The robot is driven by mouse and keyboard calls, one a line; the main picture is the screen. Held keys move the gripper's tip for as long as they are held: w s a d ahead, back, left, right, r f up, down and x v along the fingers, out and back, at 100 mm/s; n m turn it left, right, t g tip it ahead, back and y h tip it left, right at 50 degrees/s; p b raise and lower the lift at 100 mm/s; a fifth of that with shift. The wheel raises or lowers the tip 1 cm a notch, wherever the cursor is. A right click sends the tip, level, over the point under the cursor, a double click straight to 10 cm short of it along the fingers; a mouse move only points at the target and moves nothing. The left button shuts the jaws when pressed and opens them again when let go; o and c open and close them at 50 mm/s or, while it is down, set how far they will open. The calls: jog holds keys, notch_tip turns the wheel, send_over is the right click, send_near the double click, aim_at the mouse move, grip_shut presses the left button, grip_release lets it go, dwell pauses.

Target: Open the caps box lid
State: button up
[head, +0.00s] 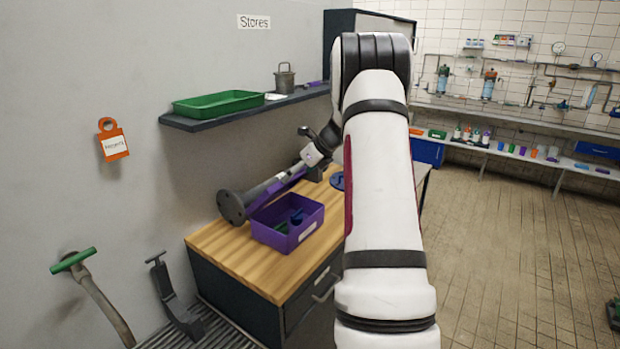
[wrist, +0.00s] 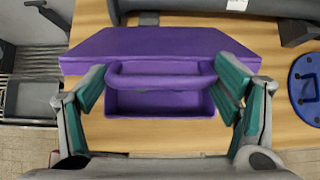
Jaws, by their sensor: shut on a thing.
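The purple caps box (head: 272,237) stands on the wooden bench top, with a pale label on its side. Its top is open in the head view, and green and blue caps show inside. The purple lid (head: 277,191) shows as a narrow tilted strip along the box's back side. In the wrist view the lid (wrist: 150,46) is a broad slab with a bar handle (wrist: 160,80) in front of it. My gripper (wrist: 163,85) has its green-padded fingers at the two ends of this handle, shut on it.
A grey flanged pipe (head: 231,208) lies behind the box, by the wall. A blue disc (wrist: 305,88) lies to the right on the bench (head: 224,249). A shelf (head: 190,123) with a green tray (head: 218,103) hangs above. The tiled floor at right is mostly clear.

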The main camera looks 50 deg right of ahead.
jog(key=w+r, duration=0.1)
jog(key=w+r+b, duration=0.1)
jog(key=w, duration=0.3)
jog(key=shift+w+a+r, duration=0.2)
jog(key=shift+r, duration=0.2)
dwell(0.8)
jog(key=o, duration=1.6)
jog(key=shift+o, duration=0.2)
jog(key=shift+s, duration=0.15)
jog(key=shift+s+d+r, duration=0.1)
jog(key=shift+s+r, duration=0.1)
jog(key=shift+r, duration=0.05)
jog(key=v, duration=1.1)
